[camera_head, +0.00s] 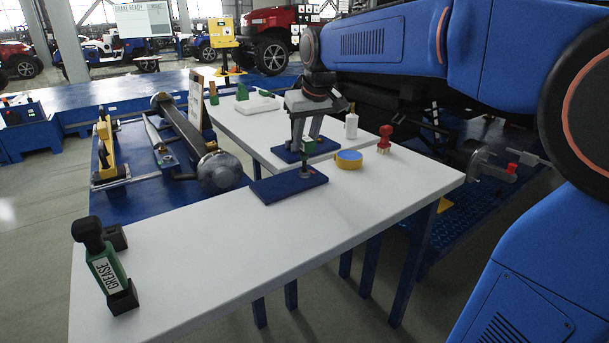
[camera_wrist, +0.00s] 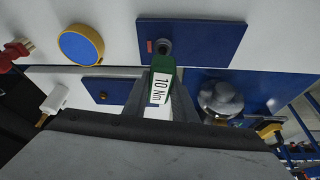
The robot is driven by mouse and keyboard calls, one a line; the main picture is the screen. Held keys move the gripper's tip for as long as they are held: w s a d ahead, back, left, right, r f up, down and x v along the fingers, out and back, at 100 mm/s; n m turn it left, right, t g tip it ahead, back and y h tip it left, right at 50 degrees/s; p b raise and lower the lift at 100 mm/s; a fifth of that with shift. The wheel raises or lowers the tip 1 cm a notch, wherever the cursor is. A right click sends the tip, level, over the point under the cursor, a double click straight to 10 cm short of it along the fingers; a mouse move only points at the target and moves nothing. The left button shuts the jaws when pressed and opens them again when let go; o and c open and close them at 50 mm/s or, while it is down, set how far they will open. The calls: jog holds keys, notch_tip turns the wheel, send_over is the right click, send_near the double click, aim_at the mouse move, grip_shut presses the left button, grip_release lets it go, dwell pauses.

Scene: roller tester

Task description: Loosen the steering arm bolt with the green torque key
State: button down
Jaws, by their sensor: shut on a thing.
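My gripper (camera_head: 304,142) points down over the white table and is shut on the green torque key. The key (camera_head: 306,146) is upright; in the wrist view it (camera_wrist: 164,86) shows a white label reading "10 Nm". Its dark lower end is at a small round dark fitting on the front blue pad (camera_head: 275,190); I cannot tell whether it is seated there or just above. That fitting (camera_wrist: 164,46) also shows in the wrist view, next to a red mark. I cannot make out the steering arm bolt for certain.
A second blue pad (camera_head: 287,155) lies behind. A yellow-and-blue disc (camera_head: 348,160), a red knobbed piece (camera_head: 384,139) and a white bottle (camera_head: 351,126) stand nearby. A green grease tool (camera_head: 106,268) stands front left. A grey axle (camera_head: 190,130) lies beyond the table. The table's front right is clear.

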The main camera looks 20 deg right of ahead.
jog(key=shift+r, duration=1.5)
jog(key=shift+r, duration=1.95)
jog(key=m+h, duration=0.2)
jog(key=m, duration=0.4)
jog(key=m+g+h, duration=0.1)
jog(key=m, duration=0.3)
jog(key=shift+h, duration=0.3)
jog(key=shift+m+h, duration=0.4)
jog(key=shift+m, duration=0.6)
jog(key=shift+g, duration=0.3)
